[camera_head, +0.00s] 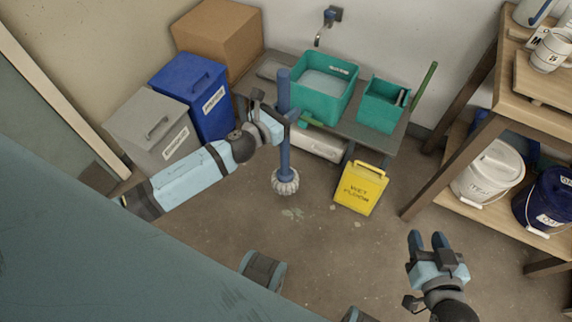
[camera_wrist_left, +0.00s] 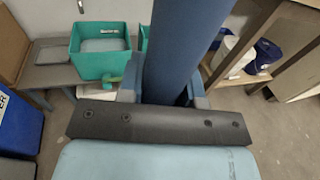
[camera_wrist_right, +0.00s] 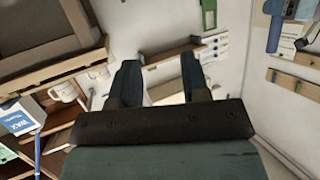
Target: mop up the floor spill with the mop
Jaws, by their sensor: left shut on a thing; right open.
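The mop has a blue pole (camera_head: 284,150) and a pale stringy head (camera_head: 285,182). It stands about upright, with the head low over the floor; I cannot tell whether it touches. My left gripper (camera_head: 287,117) is shut on the pole near its upper part. The pole also fills the middle of the left wrist view (camera_wrist_left: 178,50). A faint pale spill (camera_head: 293,213) lies on the floor just in front of the mop head, in small patches. My right gripper (camera_head: 440,243) is open and empty over the floor at the right. Its fingers show apart in the right wrist view (camera_wrist_right: 158,85).
A yellow wet floor sign (camera_head: 361,189) stands right of the mop. Behind is a low bench with teal tubs (camera_head: 324,95). Blue (camera_head: 202,105) and grey (camera_head: 150,125) bins stand left. A wooden shelf (camera_head: 465,150) with buckets is at right. Floor in front is clear.

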